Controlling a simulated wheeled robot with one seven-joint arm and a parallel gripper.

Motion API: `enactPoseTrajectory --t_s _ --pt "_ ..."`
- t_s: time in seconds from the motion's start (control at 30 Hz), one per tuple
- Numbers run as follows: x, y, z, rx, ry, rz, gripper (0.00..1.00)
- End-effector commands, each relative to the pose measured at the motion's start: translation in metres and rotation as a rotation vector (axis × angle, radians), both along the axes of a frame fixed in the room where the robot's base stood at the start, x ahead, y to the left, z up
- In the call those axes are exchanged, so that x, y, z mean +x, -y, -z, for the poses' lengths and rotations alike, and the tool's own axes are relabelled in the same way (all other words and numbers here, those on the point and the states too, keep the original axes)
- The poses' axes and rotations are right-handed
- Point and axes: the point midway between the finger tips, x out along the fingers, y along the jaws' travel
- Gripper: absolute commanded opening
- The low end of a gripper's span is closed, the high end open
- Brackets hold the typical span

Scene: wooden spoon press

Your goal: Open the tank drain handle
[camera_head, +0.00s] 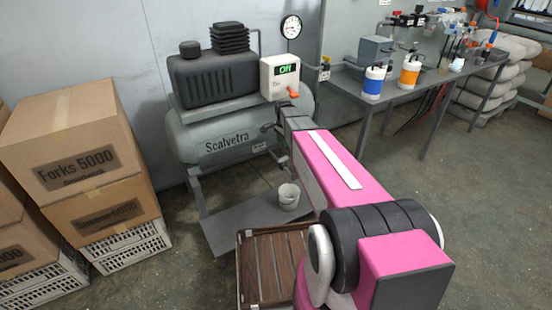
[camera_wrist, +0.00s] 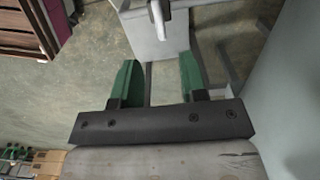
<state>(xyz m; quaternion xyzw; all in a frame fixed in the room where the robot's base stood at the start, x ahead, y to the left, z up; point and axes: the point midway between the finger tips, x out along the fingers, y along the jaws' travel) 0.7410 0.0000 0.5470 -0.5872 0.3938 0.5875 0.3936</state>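The grey tank (camera_head: 190,135), marked "Scalvetra", lies on its stand in the head view. A white pail (camera_head: 288,196) stands on the plate below it. My gripper (camera_wrist: 160,68) shows in the wrist view with its two green fingers apart and nothing between them. A pale, hooked metal fitting (camera_wrist: 161,14) shows at the top edge there, beyond the fingertips and not touching them; I cannot tell whether it is the drain handle. In the head view my gripper is beside the tank's right front, partly hidden by my arm. No drain handle is clear there.
Cardboard boxes (camera_head: 75,150) stand left. A slatted wooden crate (camera_head: 262,270) is in front. A metal table (camera_head: 375,95) with bottles stands right.

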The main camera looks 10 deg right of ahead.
Motion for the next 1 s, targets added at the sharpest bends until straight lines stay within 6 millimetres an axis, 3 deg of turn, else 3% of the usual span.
enactPoseTrajectory --t_s 0.6,1.0 --pt "0.0 0.0 0.092 0.0 0.0 -0.003 0.39" --pt "-0.001 0.0 0.104 0.0 0.001 -0.003 0.39"
